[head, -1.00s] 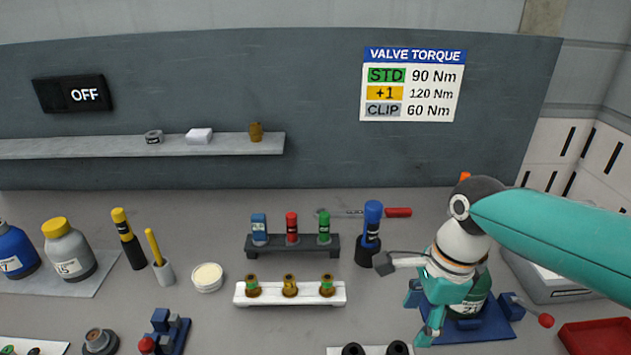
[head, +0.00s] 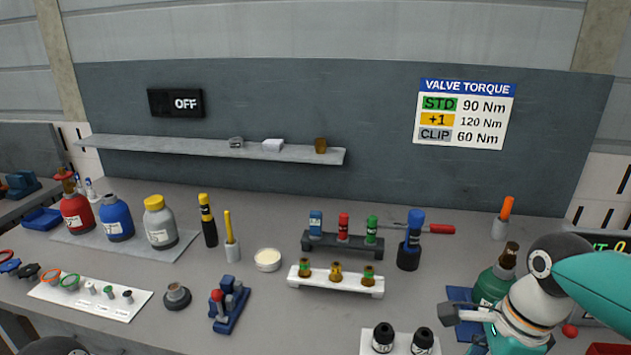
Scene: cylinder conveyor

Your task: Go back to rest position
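My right gripper (head: 463,333) is at the lower right, its fingers apart and the lower one partly cut off by the picture's bottom edge. I see nothing held between the fingers. Behind it a green cylinder (head: 494,287) with a brass-brown valve on top (head: 509,255) stands upright at a blue fixture (head: 459,296). My arm and gripper hide the cylinder's lower part. I cannot tell whether the gripper touches it. My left gripper is not in view; only a dark rounded part shows at the bottom left edge.
A white valve rack (head: 335,284) and a dark socket rack (head: 343,245) occupy the middle. A blue-topped tool (head: 410,255) stands right of them. A red tray (head: 605,349) is at the lower right.

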